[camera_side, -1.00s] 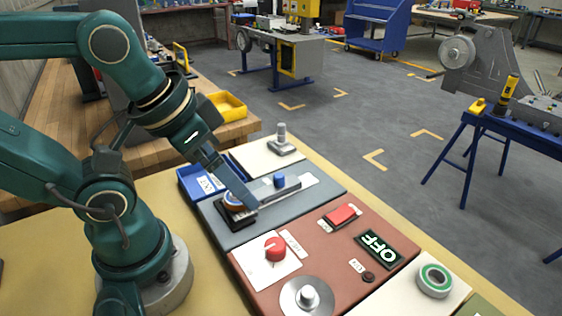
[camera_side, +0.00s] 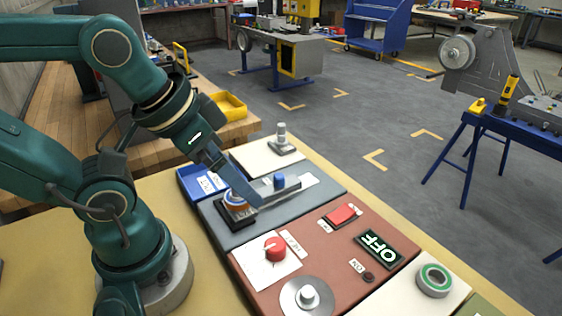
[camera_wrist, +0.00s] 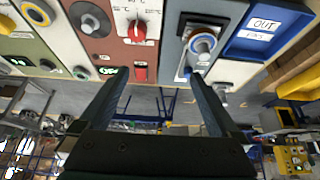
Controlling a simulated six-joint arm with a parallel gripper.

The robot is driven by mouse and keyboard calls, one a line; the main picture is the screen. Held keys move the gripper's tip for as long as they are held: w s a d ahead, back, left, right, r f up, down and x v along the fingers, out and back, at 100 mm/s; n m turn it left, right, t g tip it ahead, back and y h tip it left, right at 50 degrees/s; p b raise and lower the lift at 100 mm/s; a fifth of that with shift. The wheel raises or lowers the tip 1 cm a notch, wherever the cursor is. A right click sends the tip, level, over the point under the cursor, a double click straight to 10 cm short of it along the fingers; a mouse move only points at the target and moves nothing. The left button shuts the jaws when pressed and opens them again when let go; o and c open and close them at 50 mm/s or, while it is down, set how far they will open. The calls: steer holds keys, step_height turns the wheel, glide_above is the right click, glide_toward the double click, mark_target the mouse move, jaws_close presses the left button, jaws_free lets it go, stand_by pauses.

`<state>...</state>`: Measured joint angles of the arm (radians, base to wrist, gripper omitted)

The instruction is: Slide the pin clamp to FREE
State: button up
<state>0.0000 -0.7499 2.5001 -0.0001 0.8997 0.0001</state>
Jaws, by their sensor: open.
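The pin clamp appears as a grey sliding bar with an upright blue knob (camera_side: 279,181) on the blue-grey panel (camera_side: 225,237) in the side view. A pale label plate lies at its right end; its lettering is unreadable. A round part with a blue and orange rim (camera_side: 236,203) sits in a dark holder at the bar's left end. It also shows in the wrist view (camera_wrist: 203,43), with the blue knob partly behind my right finger. My gripper (camera_side: 250,196) is open and empty, above the holder and left of the knob. Its fingers (camera_wrist: 159,74) are spread wide in the wrist view.
A blue tray (camera_side: 188,189) labelled OUT stands behind left. A red panel (camera_side: 255,290) in front holds a red dial (camera_side: 275,249), a red switch (camera_side: 341,214) and an OFF sign (camera_side: 379,248). A metal post (camera_side: 282,139) stands on the cream panel behind.

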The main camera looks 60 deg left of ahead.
steer(key=c, duration=0.6)
steer(key=m+g, duration=0.3)
steer(key=g, duration=0.3)
glide_above(279, 175)
step_height(279, 175, down, 4)
steer(key=shift+d+f, duration=0.1)
steer(key=shift+f, duration=2.65)
jaws_close()
